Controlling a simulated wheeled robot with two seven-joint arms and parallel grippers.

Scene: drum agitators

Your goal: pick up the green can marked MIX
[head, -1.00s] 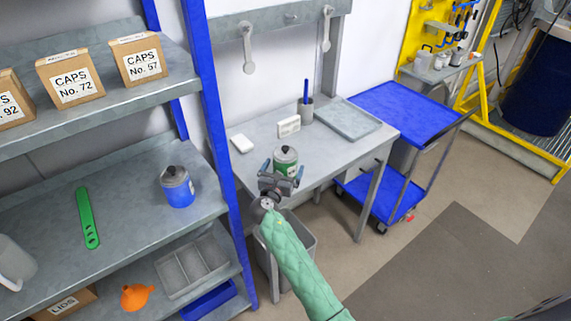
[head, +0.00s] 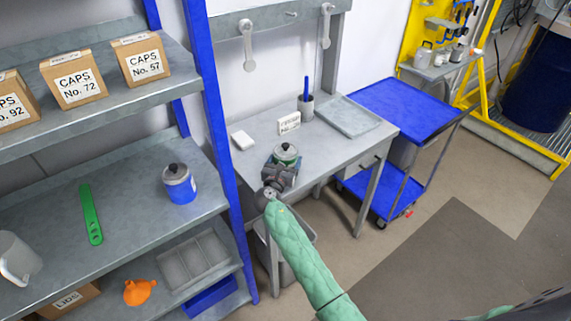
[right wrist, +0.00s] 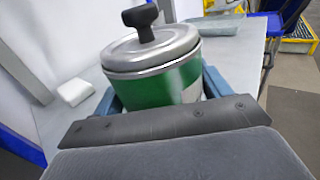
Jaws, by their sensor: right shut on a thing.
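The green can (head: 286,152) has a silver lid with a black knob and is over the front edge of the grey workbench. It also shows in the right wrist view (right wrist: 155,80), upright between blue fingers. My right gripper (head: 281,166) is shut on it, with a finger on each side. The gripper hides the can's lower part, so I cannot tell whether it touches the bench. No MIX marking is readable. My left gripper is not in view.
The workbench (head: 340,150) also holds a white block (head: 243,140), a small sign (head: 289,123), a pen cup (head: 305,107) and a grey tray (head: 348,117). A blue can (head: 179,184) stands on the shelf at left. A grey bin (head: 300,240) is below the bench.

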